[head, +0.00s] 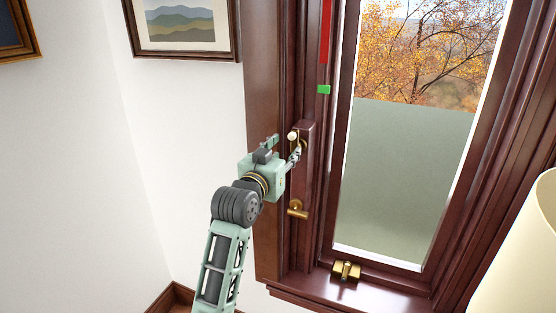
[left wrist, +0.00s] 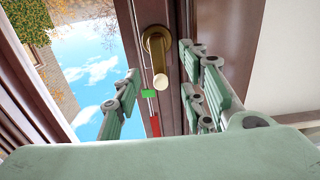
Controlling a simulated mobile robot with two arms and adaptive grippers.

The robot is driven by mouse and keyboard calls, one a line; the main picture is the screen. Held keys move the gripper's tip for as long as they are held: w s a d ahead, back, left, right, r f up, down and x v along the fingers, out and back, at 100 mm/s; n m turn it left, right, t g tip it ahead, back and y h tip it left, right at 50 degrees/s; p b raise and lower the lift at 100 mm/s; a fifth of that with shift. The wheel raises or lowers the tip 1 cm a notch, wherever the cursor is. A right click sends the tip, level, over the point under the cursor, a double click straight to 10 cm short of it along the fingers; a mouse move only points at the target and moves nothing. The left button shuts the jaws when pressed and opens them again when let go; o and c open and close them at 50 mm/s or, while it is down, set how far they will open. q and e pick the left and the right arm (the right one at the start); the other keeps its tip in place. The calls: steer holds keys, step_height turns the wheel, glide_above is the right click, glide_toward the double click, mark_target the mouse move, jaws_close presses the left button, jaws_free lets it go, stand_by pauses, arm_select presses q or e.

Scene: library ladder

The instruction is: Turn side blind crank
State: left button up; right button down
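The side crank (head: 293,137) sits high on a dark wooden block on the window's left frame. It has a brass arm and a cream knob; in the left wrist view the crank (left wrist: 157,52) shows close, its knob pointing toward the camera. My left gripper (head: 294,154) is at the crank, its fingers partly hidden in the head view. In the left wrist view its fingers (left wrist: 160,92) are spread apart, one on each side of the knob's line, with clear gaps. Contact with the knob does not show. A grey-green blind (head: 400,180) covers the lower part of the window.
A second brass handle (head: 297,209) is below the crank on the same frame. A brass latch (head: 346,270) sits on the sill. A red strip (head: 326,30) with a green marker (head: 323,89) runs above the crank. A cream lampshade (head: 525,255) stands at right.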

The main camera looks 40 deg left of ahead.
arm_select(q)
steer(key=shift+v, duration=2.2)
steer(key=w+d+f+m+g+h, duration=0.1)
steer(key=w+d+f+g, duration=0.15)
steer(key=f, duration=1.25)
steer(key=w+d+f+g+h, duration=0.1)
steer(key=d+f+g, duration=0.15)
steer(key=f, duration=1.25)
steer(key=s+d+f+g+h, duration=0.1)
steer(key=s+d+f, duration=0.15)
steer(key=f, duration=0.55)
steer(key=s+d+f+m+g, duration=0.1)
steer(key=s+f+g, duration=0.1)
steer(key=s+f, duration=0.35)
steer(key=s+d+f+g+h, duration=0.1)
steer(key=s+f, duration=0.1)
steer(key=f, duration=0.7)
steer(key=s+d+f+m+g, duration=0.1)
steer(key=s+d+f+g, duration=0.2)
steer(key=s+f, duration=1)
steer(key=s+d+f+m+g, duration=0.1)
steer(key=s+d+f+g, duration=0.15)
steer(key=s+f, duration=1.05)
steer(key=s+d+m+g, duration=0.1)
steer(key=s+d+g, duration=0.1)
steer(key=s, duration=1.5)
steer(key=shift+s, duration=0.4)
steer(key=shift+r, duration=0.15)
